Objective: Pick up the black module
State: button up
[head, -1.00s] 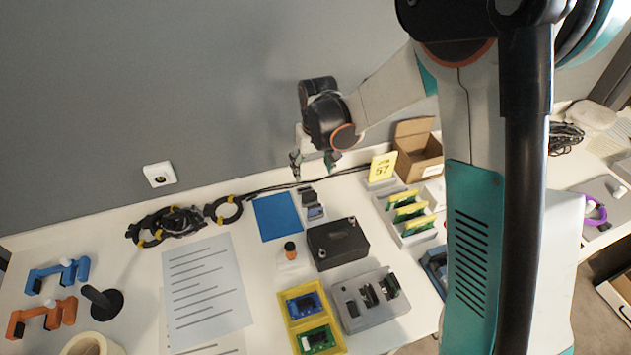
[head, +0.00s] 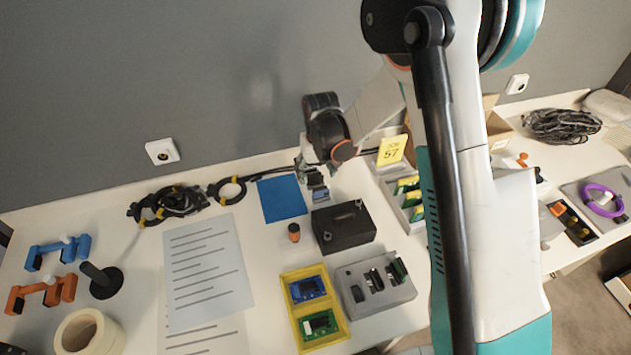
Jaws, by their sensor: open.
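Small dark modules (head: 318,191) stand just right of the blue mat at the back of the table, the nearer one with a bluish face. The farther one is partly hidden by my gripper, so I cannot tell its colour for sure. My gripper (head: 313,171) is open, pointing down right above and behind these modules. I cannot tell whether its fingers touch or straddle one. More dark upright modules (head: 375,279) sit in slots of a grey tray (head: 352,296) at the front.
Close by are a blue mat (head: 281,199), a black box (head: 343,227) and a small orange-capped bottle (head: 294,232). A yellow tray (head: 315,331) holds circuit boards. A yellow "57" sign (head: 391,151) and a board rack stand right. Cables (head: 175,202) lie back left; the wall is close behind.

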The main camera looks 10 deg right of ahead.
aim_at(316, 174)
jog(key=f, duration=0.3)
jog(key=shift+w+b, duration=0.2)
jog(key=shift+b, duration=0.15)
jog(key=shift+r, duration=0.1)
jog(key=c, duration=1)
notch_tip(316, 174, up, 20)
jog(key=p, duration=0.6)
